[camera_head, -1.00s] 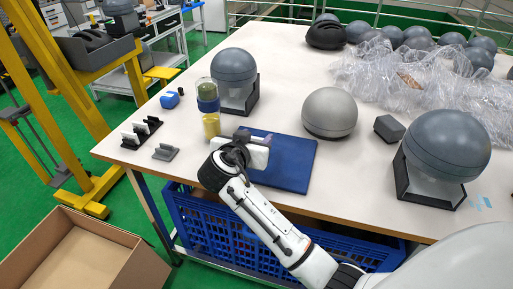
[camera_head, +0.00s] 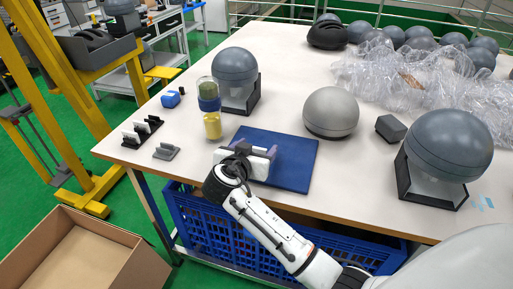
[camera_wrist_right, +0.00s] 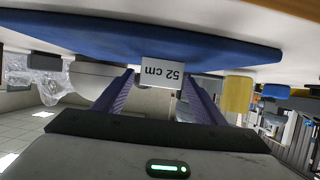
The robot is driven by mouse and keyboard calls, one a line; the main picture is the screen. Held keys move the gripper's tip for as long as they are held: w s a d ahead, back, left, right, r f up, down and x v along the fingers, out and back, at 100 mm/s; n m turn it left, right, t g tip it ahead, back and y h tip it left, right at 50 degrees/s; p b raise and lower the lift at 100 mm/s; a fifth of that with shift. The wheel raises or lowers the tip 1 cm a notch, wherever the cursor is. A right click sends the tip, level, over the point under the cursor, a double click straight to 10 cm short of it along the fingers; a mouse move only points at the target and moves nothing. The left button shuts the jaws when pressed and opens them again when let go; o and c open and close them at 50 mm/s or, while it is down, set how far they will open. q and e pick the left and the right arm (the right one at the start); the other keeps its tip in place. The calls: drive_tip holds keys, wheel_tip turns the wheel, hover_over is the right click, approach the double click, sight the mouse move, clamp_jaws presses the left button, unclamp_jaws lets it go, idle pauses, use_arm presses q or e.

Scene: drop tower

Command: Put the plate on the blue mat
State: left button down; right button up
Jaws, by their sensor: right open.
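The blue mat (camera_head: 297,165) lies flat on the table near its front edge. My right gripper (camera_head: 259,149) is low over the mat's left part, with its two purple fingers apart. In the right wrist view, which is upside down, a small white plate marked "52 cm" (camera_wrist_right: 162,73) shows between the open fingers, at the blue mat (camera_wrist_right: 220,45). I cannot tell whether the fingers touch it. My left gripper is not in view.
A yellow-based cylinder (camera_head: 212,126) stands just left of the mat; it also shows in the right wrist view (camera_wrist_right: 238,95). Grey domes stand behind (camera_head: 235,68), (camera_head: 331,112) and to the right (camera_head: 449,145). A blue crate (camera_head: 200,220) is under the table.

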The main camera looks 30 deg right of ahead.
drive_tip(key=shift+r, duration=0.2)
drive_tip(key=v, duration=0.7)
drive_tip(key=shift+s+a+r, duration=0.1)
drive_tip(key=shift+a, duration=0.05)
